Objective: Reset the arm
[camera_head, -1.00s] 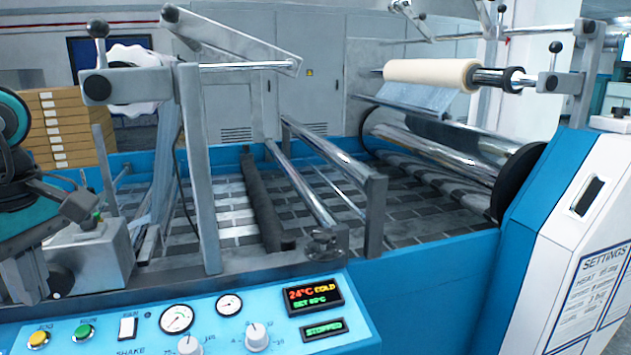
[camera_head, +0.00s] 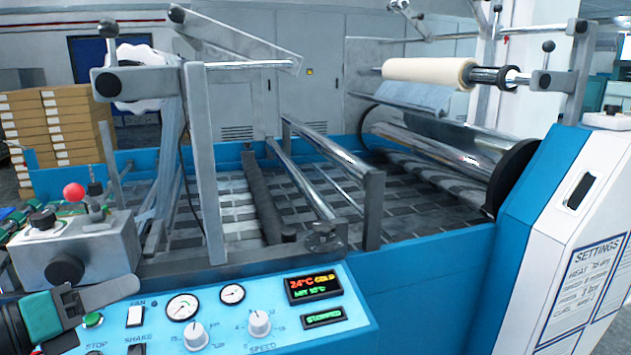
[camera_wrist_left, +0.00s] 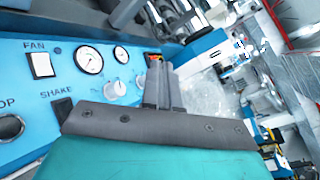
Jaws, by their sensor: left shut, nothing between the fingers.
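My left gripper (camera_head: 108,292) comes in at the lower left of the head view. It is shut and empty, its grey fingers pointing right over the left part of the blue control panel (camera_head: 262,345). In the left wrist view the closed fingers (camera_wrist_left: 162,82) stand up from the dark gripper body, with the panel's gauges and switches to their left. My right gripper is not in view. The display on the panel (camera_head: 313,287) reads 24°C COLD, and a green display below it reads STOPPED.
A grey control box (camera_head: 85,250) with a red-knobbed lever (camera_head: 74,192) stands just behind my left gripper. The laminating machine's rollers (camera_head: 300,180) and a cream film roll (camera_head: 430,72) lie beyond. Stacked brown boxes (camera_head: 60,130) stand at the back left. The space above the panel's right part is clear.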

